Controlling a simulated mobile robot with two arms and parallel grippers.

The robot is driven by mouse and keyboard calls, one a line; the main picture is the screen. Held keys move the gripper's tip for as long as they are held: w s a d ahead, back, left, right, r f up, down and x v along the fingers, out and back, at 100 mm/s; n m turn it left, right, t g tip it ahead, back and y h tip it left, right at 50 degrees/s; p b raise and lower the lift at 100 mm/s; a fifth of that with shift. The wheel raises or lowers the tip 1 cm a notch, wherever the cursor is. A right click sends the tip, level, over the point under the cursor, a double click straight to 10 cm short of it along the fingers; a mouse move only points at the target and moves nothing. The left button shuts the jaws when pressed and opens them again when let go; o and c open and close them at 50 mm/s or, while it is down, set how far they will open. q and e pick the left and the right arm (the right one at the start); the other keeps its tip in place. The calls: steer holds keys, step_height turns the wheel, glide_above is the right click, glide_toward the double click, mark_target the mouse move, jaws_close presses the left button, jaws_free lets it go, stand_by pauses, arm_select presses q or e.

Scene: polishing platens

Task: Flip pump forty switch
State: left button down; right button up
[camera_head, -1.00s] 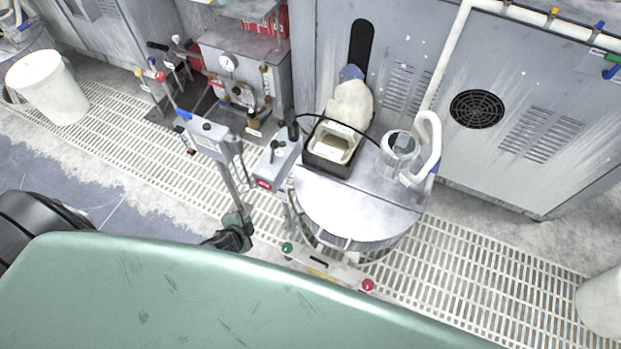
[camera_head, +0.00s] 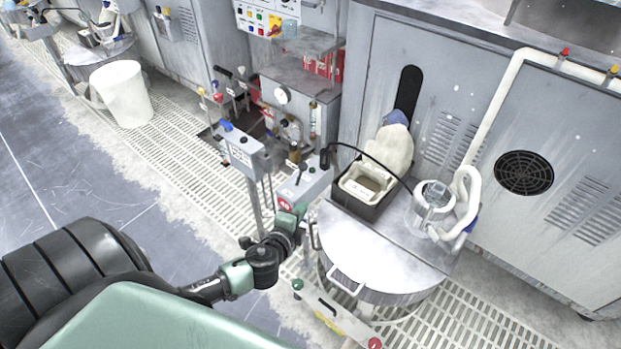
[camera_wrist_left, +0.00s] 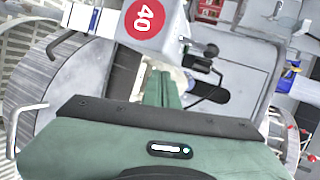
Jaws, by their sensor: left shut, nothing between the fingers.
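The pump forty box is a small light grey box (camera_head: 312,183) on a post beside the round metal tank in the head view. Its round red label, reading 40, fills the top of the left wrist view (camera_wrist_left: 145,19). A black toggle-like part (camera_wrist_left: 203,50) sticks out from the box's right side there; I cannot tell its position. My left gripper (camera_head: 301,209) is at the front of the box, close to the red label. Its green fingers (camera_wrist_left: 163,76) are shut and empty, just below the box in the wrist view; contact cannot be told. My right gripper is not in view.
The round metal tank (camera_head: 365,250) carries a black tray (camera_head: 345,192), a clear cup and a white hose. Another grey switch box (camera_head: 240,150) on a post stands left. A white bucket (camera_head: 122,95) is farther back. Cabinets line the rear.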

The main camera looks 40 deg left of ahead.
mark_target(301, 173)
arm_select(q)
step_height(301, 173, up, 6)
steer(key=w+d+m+t+b, duration=0.1)
steer(key=t+b, duration=0.1)
steer(key=shift+w+d, duration=0.3)
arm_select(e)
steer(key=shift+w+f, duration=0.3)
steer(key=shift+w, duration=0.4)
arm_select(q)
steer(key=shift+f, duration=0.1)
steer(key=b+x, duration=0.1)
steer(key=x, duration=1)
steer(key=shift+s+a+r, duration=0.2)
steer(key=shift+s+a, duration=0.5)
steer(key=shift+a, duration=0.1)
steer(key=shift+s+a+r, duration=0.15)
steer(key=shift+s+a, duration=0.55)
steer(key=shift+a, duration=0.1)
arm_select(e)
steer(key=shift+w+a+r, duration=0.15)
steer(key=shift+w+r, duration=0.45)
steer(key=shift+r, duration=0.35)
